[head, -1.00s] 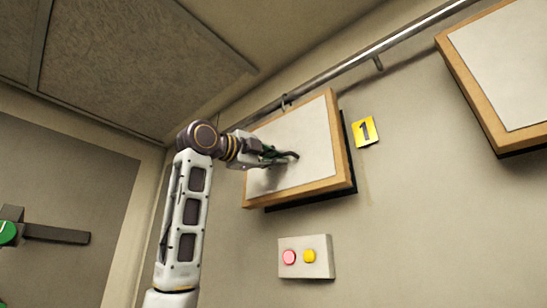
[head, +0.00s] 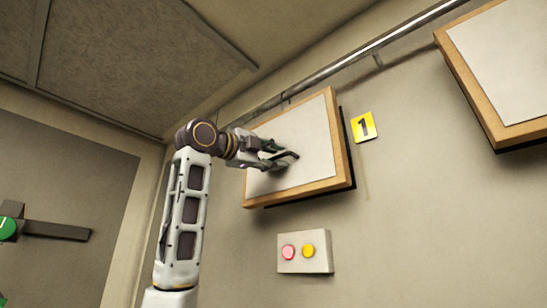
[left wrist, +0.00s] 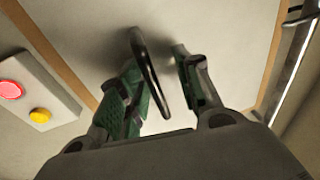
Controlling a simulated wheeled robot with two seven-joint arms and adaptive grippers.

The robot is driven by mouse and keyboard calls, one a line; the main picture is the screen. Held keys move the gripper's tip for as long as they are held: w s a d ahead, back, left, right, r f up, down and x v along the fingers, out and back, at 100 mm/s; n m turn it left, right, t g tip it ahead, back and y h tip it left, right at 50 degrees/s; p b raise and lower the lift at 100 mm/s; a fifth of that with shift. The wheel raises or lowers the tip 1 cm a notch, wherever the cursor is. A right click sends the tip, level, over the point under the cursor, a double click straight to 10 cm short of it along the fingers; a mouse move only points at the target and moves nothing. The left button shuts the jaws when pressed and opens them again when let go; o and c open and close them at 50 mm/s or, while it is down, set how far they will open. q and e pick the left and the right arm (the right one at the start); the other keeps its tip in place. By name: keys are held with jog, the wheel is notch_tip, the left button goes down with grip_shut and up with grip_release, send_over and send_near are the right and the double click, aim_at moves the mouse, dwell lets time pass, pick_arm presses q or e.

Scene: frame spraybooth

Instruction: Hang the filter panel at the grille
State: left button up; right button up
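The filter panel (head: 312,132), a pale sheet in a wooden frame, hangs against the wall below a metal rail (head: 350,57). A dark edge (head: 351,183) shows behind its right and lower sides; it may be the grille, mostly hidden. A dark curved handle (left wrist: 150,70) stands out from the panel's face. My left gripper (head: 275,155) is at this handle, its fingers parted on both sides of it. In the left wrist view the fingers (left wrist: 160,75) are open, with a gap beside the handle. The panel's upper left is partly hidden by the gripper. My right gripper is not in view.
A yellow "1" sign (head: 363,127) is right of the panel. A box with red and yellow buttons (head: 304,252) is below it. A second framed panel (head: 505,65) is at upper right. A green-hubbed lever (head: 45,229) is at far left. The wall between is clear.

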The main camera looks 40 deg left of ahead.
pick_arm(q)
jog(key=shift+s, duration=0.1)
jog(key=v, duration=1.2)
jog(key=shift+a+f, duration=0.1)
dwell(0.7)
